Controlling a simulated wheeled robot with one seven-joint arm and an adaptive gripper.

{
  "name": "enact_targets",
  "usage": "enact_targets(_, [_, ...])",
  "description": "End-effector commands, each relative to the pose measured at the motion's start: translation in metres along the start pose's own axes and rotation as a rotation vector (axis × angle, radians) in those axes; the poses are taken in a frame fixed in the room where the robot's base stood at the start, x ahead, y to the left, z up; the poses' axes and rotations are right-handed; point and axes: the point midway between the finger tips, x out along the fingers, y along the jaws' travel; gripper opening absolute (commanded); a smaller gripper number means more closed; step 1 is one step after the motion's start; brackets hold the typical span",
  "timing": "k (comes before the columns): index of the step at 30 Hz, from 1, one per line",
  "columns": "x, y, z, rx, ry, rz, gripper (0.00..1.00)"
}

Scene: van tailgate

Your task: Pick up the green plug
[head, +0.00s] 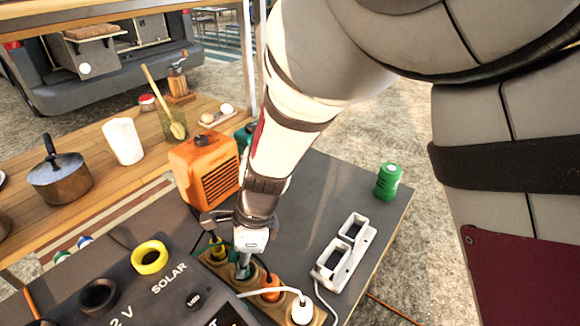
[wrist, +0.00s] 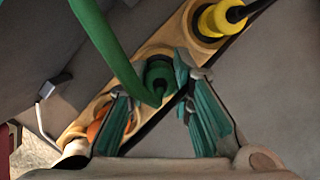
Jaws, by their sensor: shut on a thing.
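The green plug (wrist: 160,73) sits in line with the tan power strip (wrist: 88,122) in the wrist view, between the teal finger pads of my gripper (wrist: 155,88). A thick green cord (wrist: 108,45) runs from it toward the upper left, close to the camera. My gripper is shut on the green plug. In the head view my gripper (head: 243,262) points down over the power strip (head: 212,264), and the green plug is mostly hidden beneath it. I cannot tell whether the plug has risen from its socket.
A white plug (head: 302,310) is at the strip's near end. A white two-opening holder (head: 336,262), an orange heater (head: 203,172) and a green can (head: 388,181) stand nearby. A black power station (head: 130,290) is left.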

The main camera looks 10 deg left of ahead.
Motion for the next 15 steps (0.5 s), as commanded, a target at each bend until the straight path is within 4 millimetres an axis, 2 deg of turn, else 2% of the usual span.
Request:
enact_targets(8, [-0.008,0.000,0.003,-0.001,-0.001,-0.001,0.00])
enact_targets(15, [-0.050,0.000,0.015,-0.002,-0.002,-0.003,0.00])
